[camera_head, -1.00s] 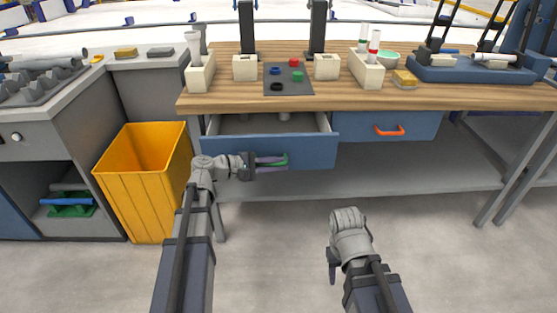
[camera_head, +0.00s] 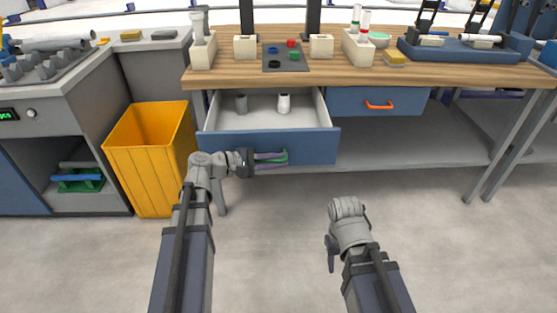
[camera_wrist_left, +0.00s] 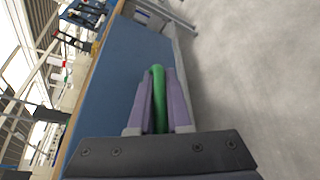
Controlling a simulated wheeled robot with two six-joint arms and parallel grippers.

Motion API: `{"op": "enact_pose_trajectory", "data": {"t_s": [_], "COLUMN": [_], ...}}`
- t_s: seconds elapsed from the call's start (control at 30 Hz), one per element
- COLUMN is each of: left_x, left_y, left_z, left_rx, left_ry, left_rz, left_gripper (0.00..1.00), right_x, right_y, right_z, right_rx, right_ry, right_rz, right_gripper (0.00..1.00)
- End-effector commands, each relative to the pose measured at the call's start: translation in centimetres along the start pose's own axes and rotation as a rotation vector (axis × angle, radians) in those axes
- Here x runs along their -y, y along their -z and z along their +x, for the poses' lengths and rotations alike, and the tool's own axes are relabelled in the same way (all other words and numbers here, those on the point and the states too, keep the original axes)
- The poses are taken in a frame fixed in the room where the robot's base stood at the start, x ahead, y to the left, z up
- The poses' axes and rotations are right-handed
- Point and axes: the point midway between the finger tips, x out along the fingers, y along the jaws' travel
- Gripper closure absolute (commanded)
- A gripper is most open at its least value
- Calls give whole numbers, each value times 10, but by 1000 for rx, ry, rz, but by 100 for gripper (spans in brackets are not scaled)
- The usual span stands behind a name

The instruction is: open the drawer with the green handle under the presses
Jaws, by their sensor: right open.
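The blue-fronted drawer (camera_head: 225,148) under the left part of the wooden bench stands pulled out, and its pale inside shows. In it stand a grey cylinder (camera_head: 241,103) and a white bottle-like piece (camera_head: 284,103). My left gripper (camera_head: 272,158) is at the drawer front with its fingers on either side of the green handle (camera_wrist_left: 158,95), which shows between the purple fingers in the left wrist view. It looks shut on the handle. My right gripper (camera_head: 331,252) hangs low in front of the bench, empty and away from the drawer.
A second blue drawer with an orange handle (camera_head: 379,105) is closed to the right. A yellow bin (camera_head: 150,160) stands left of the open drawer. The presses (camera_head: 247,20) stand on the bench top (camera_head: 350,75). The floor in front is clear.

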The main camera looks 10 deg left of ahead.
Motion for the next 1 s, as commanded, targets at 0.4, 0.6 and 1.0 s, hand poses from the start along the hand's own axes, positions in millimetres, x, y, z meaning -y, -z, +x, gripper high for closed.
{"op": "enact_pose_trajectory", "data": {"t_s": [0.4, 0.6, 1.0], "left_x": [0, -1, -1], "left_y": [0, 0, 0], "left_z": [0, -8, -68], "left_rx": [0, -2, -3], "left_ry": [0, -1, -2], "left_rz": [0, -1, -1], "left_gripper": [54, 54, 54], "right_x": [0, 0, -2], "right_y": [0, 0, -1], "right_z": [0, -2, -15], "right_rx": [0, 0, 1], "right_ry": [0, 0, -2], "right_rz": [0, 0, 3], "right_gripper": [50, 50, 50]}}
